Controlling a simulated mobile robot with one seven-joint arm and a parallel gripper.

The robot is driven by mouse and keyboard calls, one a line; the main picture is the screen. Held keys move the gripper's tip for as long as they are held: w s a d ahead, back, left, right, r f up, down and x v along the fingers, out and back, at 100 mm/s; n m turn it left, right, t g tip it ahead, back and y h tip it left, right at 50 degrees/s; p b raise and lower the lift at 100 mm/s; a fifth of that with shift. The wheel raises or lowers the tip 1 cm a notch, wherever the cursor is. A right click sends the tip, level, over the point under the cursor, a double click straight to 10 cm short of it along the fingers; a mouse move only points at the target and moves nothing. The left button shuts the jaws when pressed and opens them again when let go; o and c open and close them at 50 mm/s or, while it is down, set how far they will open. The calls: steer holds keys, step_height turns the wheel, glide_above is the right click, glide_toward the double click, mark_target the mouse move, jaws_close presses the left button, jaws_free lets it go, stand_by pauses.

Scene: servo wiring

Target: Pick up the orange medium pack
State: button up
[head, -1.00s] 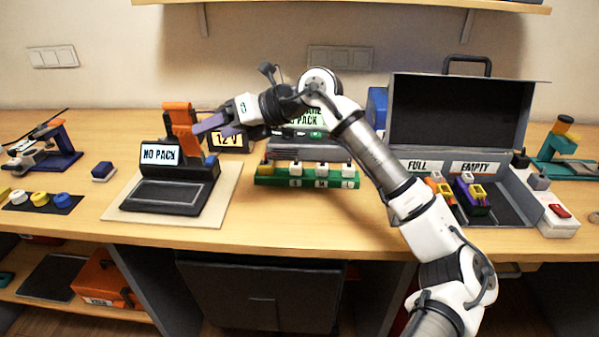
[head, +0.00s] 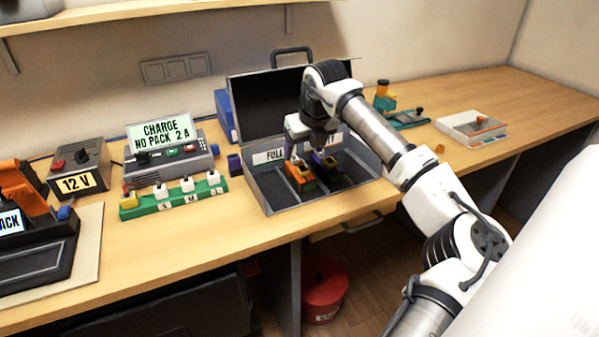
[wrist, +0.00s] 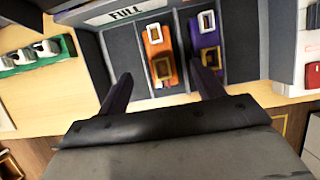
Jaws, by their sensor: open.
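The orange pack (head: 301,179) lies in the open grey case, in a slot beside the purple pack (head: 326,164). In the wrist view the orange pack (wrist: 159,55) shows a white frame at its far end and a yellowish one at its near end. The purple pack (wrist: 206,48) is to its right, across a thin divider. My gripper (wrist: 160,65) is open above the case, with the orange pack between its fingers in the picture. The right finger overlaps the purple pack's edge. I cannot tell the height left above the packs. In the head view my gripper (head: 309,155) partly hides the packs.
The case (head: 284,203) has dividers, a raised lid behind and a FULL label (wrist: 125,12). A green strip with white knobs (head: 172,199) and a charger (head: 170,155) stand left of it. A white tray (head: 471,130) stands right. The table front left of the case is clear.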

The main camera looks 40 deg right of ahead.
mark_target(300, 166)
steer(key=p+x, duration=0.2)
steer(key=x, duration=0.5)
steer(key=shift+a+f+p, duration=0.1)
steer(key=shift+f+p, duration=0.2)
steer(key=c, duration=1.2)
steer(key=shift+r, duration=0.1)
steer(key=shift+c, duration=1)
